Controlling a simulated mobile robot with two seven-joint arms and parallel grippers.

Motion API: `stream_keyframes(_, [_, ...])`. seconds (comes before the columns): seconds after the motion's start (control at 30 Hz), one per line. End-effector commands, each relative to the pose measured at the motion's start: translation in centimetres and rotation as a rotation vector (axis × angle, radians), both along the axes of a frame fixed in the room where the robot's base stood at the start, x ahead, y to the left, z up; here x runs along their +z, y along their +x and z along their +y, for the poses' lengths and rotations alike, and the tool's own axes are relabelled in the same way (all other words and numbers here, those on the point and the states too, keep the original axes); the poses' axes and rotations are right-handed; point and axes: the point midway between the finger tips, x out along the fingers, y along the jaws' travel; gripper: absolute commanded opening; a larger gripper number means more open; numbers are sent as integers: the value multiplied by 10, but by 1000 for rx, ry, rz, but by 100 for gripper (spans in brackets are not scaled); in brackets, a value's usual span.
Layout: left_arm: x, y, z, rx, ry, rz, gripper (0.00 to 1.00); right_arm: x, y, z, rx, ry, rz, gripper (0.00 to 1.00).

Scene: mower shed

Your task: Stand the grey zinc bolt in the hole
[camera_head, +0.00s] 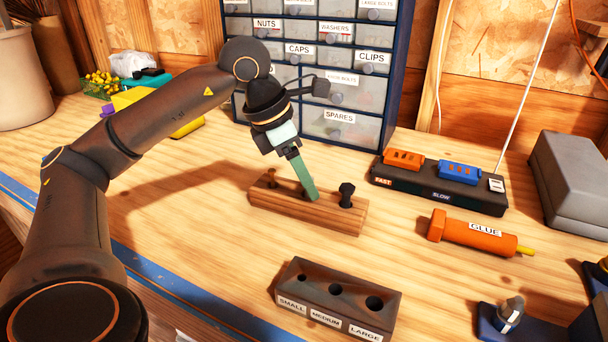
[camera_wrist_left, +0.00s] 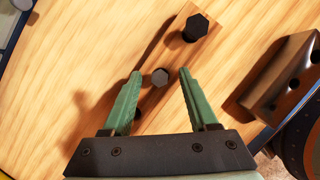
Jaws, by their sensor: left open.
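A wooden rack (camera_head: 330,218) holds upright bolts. In the head view the fingers hide this bolt. A dark block (camera_head: 328,296) with three empty holes, labelled SMALL, MEDIUM and LARGE, lies in front. My right gripper is not in view.
A drawer cabinet (camera_head: 340,91) stands behind. A blue fixture (camera_head: 490,322) is at lower right. Bare bench lies between rack and block.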

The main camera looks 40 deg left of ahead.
Motion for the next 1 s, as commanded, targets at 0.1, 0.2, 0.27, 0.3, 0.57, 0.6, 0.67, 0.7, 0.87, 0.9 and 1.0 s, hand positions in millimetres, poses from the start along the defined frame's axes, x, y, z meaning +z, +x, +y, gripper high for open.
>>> stream_keyframes(0.1, [0, 0, 0, 0, 0, 0, 59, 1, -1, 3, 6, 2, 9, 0])
stream_keyframes(0.2, [11, -2, 2, 2, -1, -4, 59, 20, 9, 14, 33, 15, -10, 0])
stream_keyframes(0.27, [24, -7, 5, 2, 0, -6, 59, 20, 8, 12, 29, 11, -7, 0])
stream_keyframes(0.3, [34, -10, 6, 1, -1, -5, 59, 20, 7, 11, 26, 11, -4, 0])
stream_keyframes(0.57, [89, -30, 17, -1, -1, -4, 59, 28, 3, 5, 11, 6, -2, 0])
stream_keyframes(0.6, [95, -32, 18, -1, -2, -4, 59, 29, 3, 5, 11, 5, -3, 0])
stream_keyframes(0.67, [103, -35, 20, 0, -2, -3, 59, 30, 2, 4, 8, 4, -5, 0])
stream_keyframes(0.7, [107, -37, 21, 0, -1, -3, 59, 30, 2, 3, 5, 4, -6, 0])
stream_keyframes(0.87, [115, -41, 23, 0, 0, -1, 59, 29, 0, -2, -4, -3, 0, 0])
stream_keyframes(0.9, [116, -42, 23, 0, 0, -1, 59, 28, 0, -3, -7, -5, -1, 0])
stream_keyframes(1.0, [116, -42, 24, 0, 0, 0, 59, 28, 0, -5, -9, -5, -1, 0])
